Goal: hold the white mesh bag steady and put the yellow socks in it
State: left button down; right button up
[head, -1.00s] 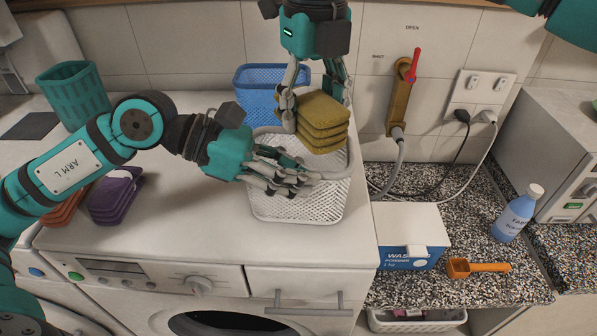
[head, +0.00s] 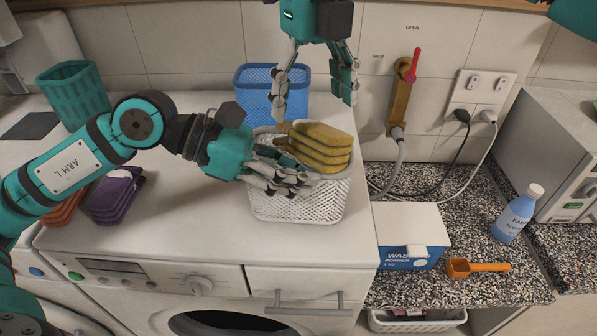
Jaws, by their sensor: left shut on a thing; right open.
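The white mesh bag (head: 302,208), which looks like an open basket, stands upright on the white washing machine top. My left gripper (head: 288,178) is shut on its front left rim. The folded yellow socks (head: 325,148) lie in a tilted stack at the bag's mouth, partly above the rim. How deep they sit is hidden by my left fingers and the bag wall. My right gripper (head: 313,104) is open and empty just above the socks, its fingers spread apart.
A blue basket (head: 258,98) stands close behind the bag. Purple folded socks (head: 116,195), orange ones (head: 68,208) and a teal basket (head: 73,92) are at left. A washing powder box (head: 410,235), an orange scoop (head: 478,267) and a blue bottle (head: 516,213) stand at right.

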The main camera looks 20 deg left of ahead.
pick_arm(q)
jog(key=shift+f, duration=0.1)
pick_arm(e)
notch_tip(320, 180, up, 10)
dwell(0.6)
pick_arm(q)
jog(key=c, duration=1.4)
grip_release()
jog(key=shift+a, duration=0.1)
jog(key=shift+v, duration=6)
